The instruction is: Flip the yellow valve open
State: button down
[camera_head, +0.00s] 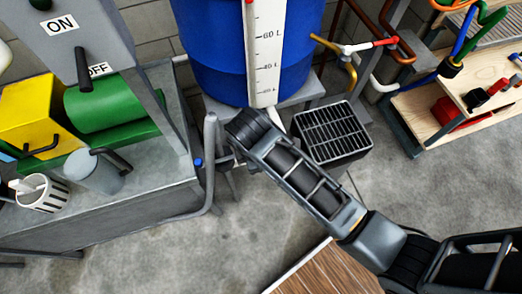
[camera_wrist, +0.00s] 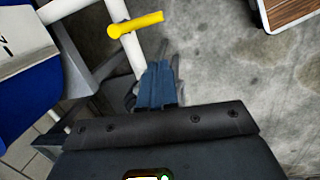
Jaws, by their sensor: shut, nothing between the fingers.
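The yellow valve handle (camera_wrist: 136,24) shows in the wrist view as a short bar lying across a white pipe (camera_wrist: 127,45). My gripper (camera_wrist: 160,68) is shut and empty, with its dark blue fingers together. Its fingertips are beside the lower part of the white pipe, apart from the yellow handle, which is higher in the picture. In the head view my arm reaches in front of the blue tank and hides this spot.
The blue tank (camera_head: 224,55) with a litre scale stands on a grey stand. A black crate (camera_head: 333,135) is right of my arm. A wooden shelf (camera_head: 420,112) stands at right. Concrete floor lies between.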

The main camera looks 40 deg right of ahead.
jog(key=shift+n+g, duration=0.6)
jog(key=shift+g, duration=0.1)
jog(key=w+r, duration=0.1)
jog(key=r, duration=0.1)
jog(key=w+a+r, duration=0.1)
jog(key=w, duration=0.1)
jog(key=shift+w+a+r+p, duration=0.15)
jog(key=shift+w+r+p, duration=0.05)
jog(key=shift+r+p, duration=0.2)
jog(key=s+d+f+b, duration=0.1)
jog(key=d+f, duration=0.4)
jog(key=f, duration=0.7)
jog(key=shift+s+b, duration=0.35)
